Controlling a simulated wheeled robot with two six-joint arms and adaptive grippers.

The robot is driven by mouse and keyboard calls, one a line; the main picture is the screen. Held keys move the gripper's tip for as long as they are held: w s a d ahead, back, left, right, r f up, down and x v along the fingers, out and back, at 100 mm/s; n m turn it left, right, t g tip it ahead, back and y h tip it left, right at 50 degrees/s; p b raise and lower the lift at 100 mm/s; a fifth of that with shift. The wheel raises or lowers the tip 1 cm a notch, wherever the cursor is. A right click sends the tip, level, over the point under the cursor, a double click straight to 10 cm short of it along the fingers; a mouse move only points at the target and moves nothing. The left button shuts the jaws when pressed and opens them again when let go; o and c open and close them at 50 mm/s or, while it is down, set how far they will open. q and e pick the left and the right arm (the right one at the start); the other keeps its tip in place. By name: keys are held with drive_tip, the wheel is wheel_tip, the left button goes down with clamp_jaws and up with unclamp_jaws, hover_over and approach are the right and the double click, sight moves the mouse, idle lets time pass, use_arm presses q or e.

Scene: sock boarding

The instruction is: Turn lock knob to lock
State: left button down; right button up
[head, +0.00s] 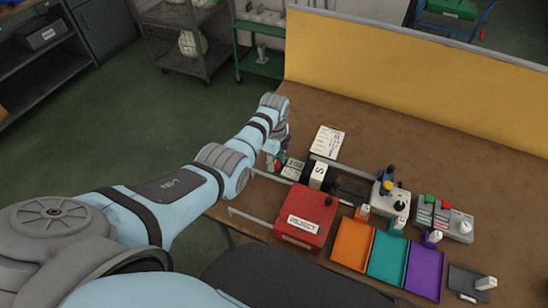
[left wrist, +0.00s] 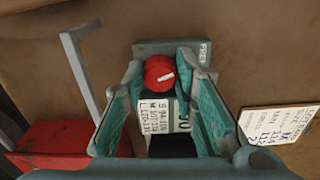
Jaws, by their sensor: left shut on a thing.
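The lock knob (left wrist: 160,70) is red and round with a white line on its face. The line lies tilted, not pointing straight at that word. My left gripper (left wrist: 163,78) has teal fingers on both sides of the knob and is shut on it. In the head view my left gripper (head: 275,155) is at the table's left end, and it mostly hides the knob. My right gripper is not in view.
A white size label (left wrist: 165,112) stands just below the knob. A red REJECT box (head: 305,215), a metal rail, a written card (head: 328,142) and coloured trays (head: 388,258) are nearby. The table's back right is clear.

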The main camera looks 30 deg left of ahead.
use_arm(q)
drive_tip(key=shift+s+d+f+m, duration=0.1)
drive_tip(key=shift+s+f+m, duration=0.05)
drive_tip(key=shift+m, duration=0.45)
drive_tip(key=c, duration=1.3)
unclamp_jaws()
drive_tip(key=shift+r, duration=0.25)
wheel_tip(320, 180, up, 12)
drive_tip(key=shift+f, duration=0.2)
